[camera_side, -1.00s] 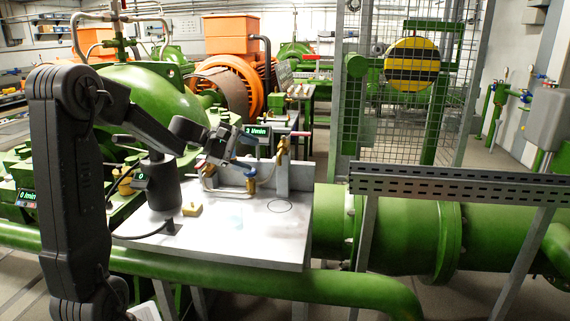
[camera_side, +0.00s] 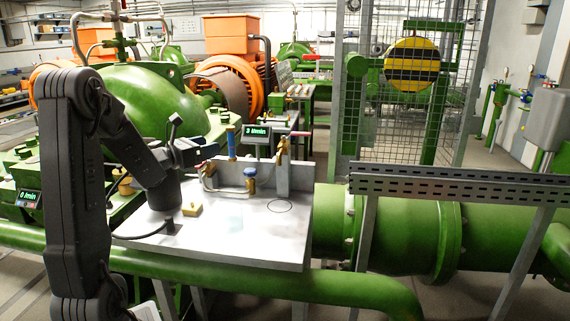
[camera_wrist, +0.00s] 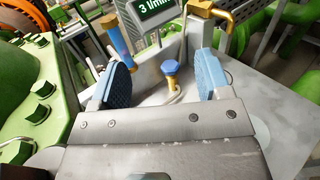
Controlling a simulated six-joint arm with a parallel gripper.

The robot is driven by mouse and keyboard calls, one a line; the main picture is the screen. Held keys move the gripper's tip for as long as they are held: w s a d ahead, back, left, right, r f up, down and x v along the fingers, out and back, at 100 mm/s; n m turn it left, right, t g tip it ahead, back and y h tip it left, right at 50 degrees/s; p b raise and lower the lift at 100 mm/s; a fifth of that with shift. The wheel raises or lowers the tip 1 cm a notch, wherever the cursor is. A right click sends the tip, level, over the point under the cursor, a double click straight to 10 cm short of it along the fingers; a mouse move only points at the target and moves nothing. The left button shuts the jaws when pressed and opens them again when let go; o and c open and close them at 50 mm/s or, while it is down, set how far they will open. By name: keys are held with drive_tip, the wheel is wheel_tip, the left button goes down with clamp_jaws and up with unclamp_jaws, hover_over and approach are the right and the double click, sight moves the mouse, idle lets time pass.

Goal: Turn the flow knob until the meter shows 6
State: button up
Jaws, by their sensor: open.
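A small blue-topped knob on a brass stem (camera_side: 250,174) stands on the white panel; it also shows in the wrist view (camera_wrist: 171,70). A meter with green digits (camera_side: 257,131) behind it reads 3 l/min, and the same reading shows in the wrist view (camera_wrist: 155,10). My gripper (camera_side: 203,148) is left of the knob and apart from it. In the wrist view, my gripper (camera_wrist: 163,78) has its blue pads spread wide, with the knob seen beyond the gap between them. Nothing is held.
A blue upright handle (camera_side: 231,143) stands left of the meter, and a brass fitting (camera_side: 283,150) stands to its right. A second display (camera_side: 28,198) at far left reads 0 l/min. A brass block (camera_side: 191,209) lies on the panel. The panel's right front (camera_side: 275,240) is clear.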

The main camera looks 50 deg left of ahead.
approach(246, 175)
drive_tip(key=w, duration=0.3)
drive_tip(key=w+a, duration=0.1)
drive_tip(key=w, duration=0.3)
drive_tip(key=w+a, duration=0.1)
drive_tip(key=w, duration=0.2)
drive_tip(key=shift+w+f, duration=0.2)
drive_tip(key=shift+w, duration=0.2)
drive_tip(key=shift+s+a+m+h, duration=0.2)
drive_tip(key=shift+m+h, duration=0.5)
drive_tip(key=shift+h, duration=0.3)
drive_tip(key=s, duration=0.2)
drive_tip(key=shift+s+d+r, duration=0.1)
drive_tip(key=shift+s+r, duration=0.25)
drive_tip(key=shift+s, duration=0.05)
wheel_tip(246, 175, up, 6)
drive_tip(key=d+r+m+g+h, duration=0.2)
drive_tip(key=d+m, duration=0.3)
drive_tip(key=d, duration=0.4)
drive_tip(key=s+d+r+m+g+h, duration=0.1)
drive_tip(key=d+r+m+g+h, duration=0.2)
drive_tip(key=d+m, duration=0.3)
drive_tip(key=d+r+m+g+h, duration=0.2)
drive_tip(key=d+r+m+h, duration=0.1)
drive_tip(key=d, duration=0.9)
drive_tip(key=shift+s+d+r+m+g+h, duration=0.2)
drive_tip(key=shift+d+m+g+h, duration=0.3)
drive_tip(key=shift+m, duration=0.8)
drive_tip(key=shift+a, duration=0.2)
